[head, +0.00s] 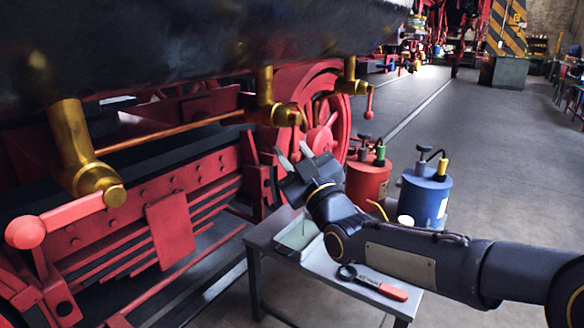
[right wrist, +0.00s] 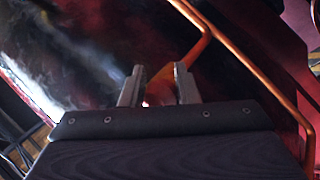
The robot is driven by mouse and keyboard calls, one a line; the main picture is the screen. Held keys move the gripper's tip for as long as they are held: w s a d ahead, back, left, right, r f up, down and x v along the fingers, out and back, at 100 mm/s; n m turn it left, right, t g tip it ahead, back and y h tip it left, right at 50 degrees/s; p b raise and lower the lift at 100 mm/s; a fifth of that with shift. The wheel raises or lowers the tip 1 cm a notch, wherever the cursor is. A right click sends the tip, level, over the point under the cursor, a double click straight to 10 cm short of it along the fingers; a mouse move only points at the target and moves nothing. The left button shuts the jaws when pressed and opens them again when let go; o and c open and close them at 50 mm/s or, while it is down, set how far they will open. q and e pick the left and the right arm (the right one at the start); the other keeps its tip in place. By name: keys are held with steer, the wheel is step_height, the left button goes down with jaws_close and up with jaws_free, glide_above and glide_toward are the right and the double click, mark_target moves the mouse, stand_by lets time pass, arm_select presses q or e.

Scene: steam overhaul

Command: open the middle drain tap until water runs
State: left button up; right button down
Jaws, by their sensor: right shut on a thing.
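The middle drain tap (head: 264,95) is brass and hangs under the dark boiler or cylinder. Its red-tinted end faces my right gripper (head: 293,151), which comes up from the lower right just below it. The gripper is shut on the tap's red lever, seen between the fingers in the right wrist view as an orange-red piece (right wrist: 160,86). The lever is mostly lost against the red wheel behind in the head view. No water shows below the tap. My left gripper is not in view.
A nearer brass tap (head: 85,160) has a red lever pointing left; a farther tap (head: 350,75) has its lever hanging down. Floor at right is open.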

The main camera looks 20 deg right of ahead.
steer(key=shift+n+y, duration=0.3)
steer(key=c, duration=1.1)
jaws_free()
steer(key=shift+c, duration=0.2)
steer(key=v, duration=0.7)
steer(key=shift+s+f+b, duration=0.2)
steer(key=shift+s+b, duration=0.1)
steer(key=shift+s, duration=0.05)
